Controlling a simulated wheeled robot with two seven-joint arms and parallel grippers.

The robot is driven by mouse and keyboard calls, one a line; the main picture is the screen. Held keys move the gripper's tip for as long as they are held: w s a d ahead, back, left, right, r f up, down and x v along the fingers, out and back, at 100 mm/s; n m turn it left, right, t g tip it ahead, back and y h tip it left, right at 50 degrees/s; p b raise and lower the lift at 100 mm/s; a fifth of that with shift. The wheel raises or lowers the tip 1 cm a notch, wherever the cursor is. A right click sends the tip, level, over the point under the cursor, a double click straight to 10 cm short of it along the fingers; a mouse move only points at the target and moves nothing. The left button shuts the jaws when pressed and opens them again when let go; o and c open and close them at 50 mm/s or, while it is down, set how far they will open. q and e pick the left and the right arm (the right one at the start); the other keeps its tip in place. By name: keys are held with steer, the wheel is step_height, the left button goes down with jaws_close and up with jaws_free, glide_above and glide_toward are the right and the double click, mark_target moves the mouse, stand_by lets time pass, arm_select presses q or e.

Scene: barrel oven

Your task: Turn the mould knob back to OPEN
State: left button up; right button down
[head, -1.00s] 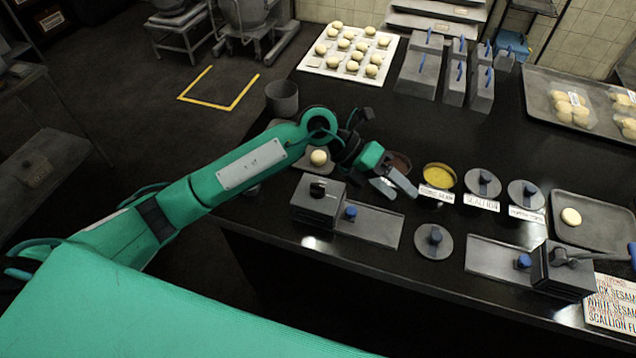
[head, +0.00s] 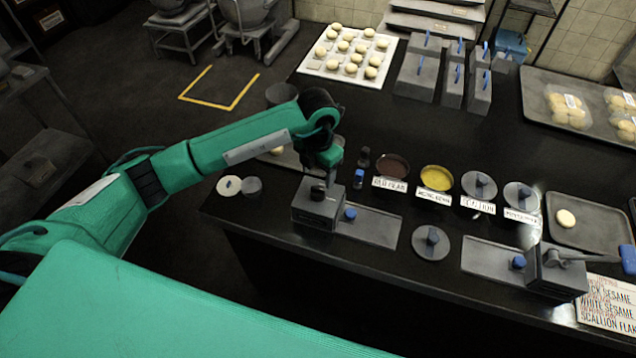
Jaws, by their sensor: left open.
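A grey mould box (head: 316,213) stands on the black counter with a dark knob (head: 318,192) on its top. A flat grey plate with a small blue knob (head: 350,214) extends to its right. My left gripper (head: 327,178) points down just above and behind the dark knob; its jaws are open. It overlaps the back of the box in the picture, so I cannot tell if it touches the knob. The knob's markings are too small to read. My right gripper is not in view.
A second grey box (head: 556,272) with a lever and blue handle stands at the right. Filling pots with labels, such as the yellow one (head: 437,178), line up behind. A round grey lid (head: 431,243) lies between the boxes. A tray (head: 590,225) holds one dough ball.

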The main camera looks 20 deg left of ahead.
mark_target(318, 188)
arm_select(q)
step_height(318, 188, down, 7)
steer(key=shift+r+p, duration=0.1)
steer(key=shift+p, duration=0.75)
steer(key=c, duration=1)
